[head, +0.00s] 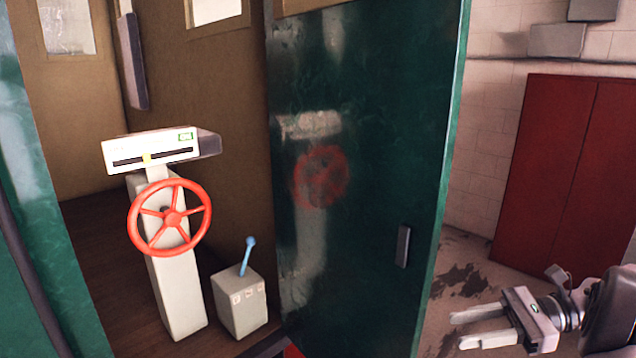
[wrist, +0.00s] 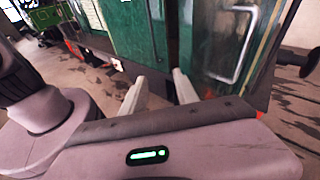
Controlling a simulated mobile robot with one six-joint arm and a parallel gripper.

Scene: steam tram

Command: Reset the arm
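My gripper (head: 484,328) shows at the lower right of the head view, in front of the floor and the red cabinet. Its two pale fingers point left and stand apart, with nothing between them. In the wrist view my gripper (wrist: 160,92) is also open and empty, its fingers pointing toward the lower part of the green tram side (wrist: 207,50). Part of my arm shows at the right edge of the head view. The rest of the arm is out of that picture.
A green tram door (head: 375,130) stands in the middle. Inside the tram are a red handwheel (head: 172,217) on a white pedestal (head: 177,295) and a box with a blue lever (head: 245,258). A red cabinet (head: 545,170) stands by the right wall. Stained floor (head: 465,285) lies clear between.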

